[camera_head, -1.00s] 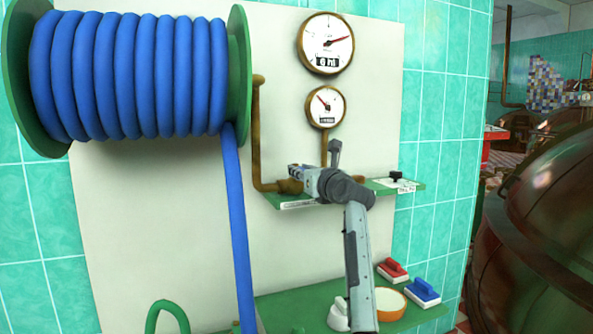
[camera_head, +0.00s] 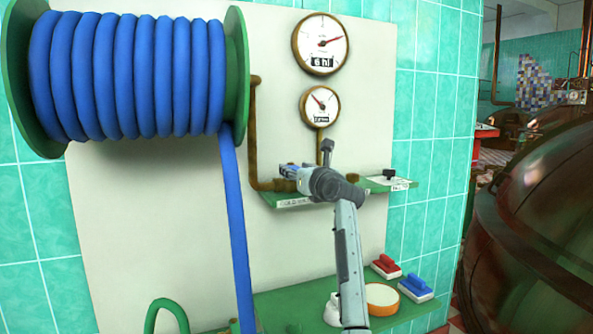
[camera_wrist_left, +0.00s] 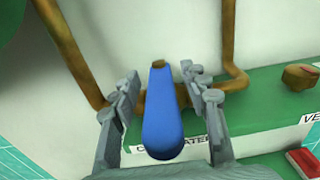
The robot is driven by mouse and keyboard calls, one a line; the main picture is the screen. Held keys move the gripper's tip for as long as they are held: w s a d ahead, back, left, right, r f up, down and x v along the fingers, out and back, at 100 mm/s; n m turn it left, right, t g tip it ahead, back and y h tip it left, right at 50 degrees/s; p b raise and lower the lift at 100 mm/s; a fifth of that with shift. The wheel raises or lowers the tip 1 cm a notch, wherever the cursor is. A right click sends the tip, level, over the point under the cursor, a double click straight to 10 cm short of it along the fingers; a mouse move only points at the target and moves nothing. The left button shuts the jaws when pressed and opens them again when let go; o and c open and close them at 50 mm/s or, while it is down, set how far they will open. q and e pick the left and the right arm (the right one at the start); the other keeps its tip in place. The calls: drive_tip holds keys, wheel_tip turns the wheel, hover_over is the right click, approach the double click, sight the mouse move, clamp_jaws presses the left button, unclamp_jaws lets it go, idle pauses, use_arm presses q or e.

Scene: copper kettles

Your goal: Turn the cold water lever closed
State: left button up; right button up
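The blue cold water lever (camera_wrist_left: 165,115) points toward the camera in the left wrist view, in front of a brown pipe fitting. A partly hidden label (camera_wrist_left: 150,147) on the green shelf reads like "C… WATER". My left gripper (camera_wrist_left: 167,88) is open, with one finger on each side of the lever and visible gaps between. My right gripper is not in view.
A large blue hose reel (camera_head: 130,75) hangs at left, its hose (camera_head: 238,230) running down. Two gauges (camera_head: 320,44) sit above the shelf. A black knob (camera_head: 389,174) is at its right end. Below are a red brush (camera_head: 385,265), a blue brush (camera_head: 416,289) and a round orange-rimmed object (camera_head: 381,298).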

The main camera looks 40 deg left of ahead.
use_arm(q)
drive_tip(key=v, duration=1.2)
idle(0.4)
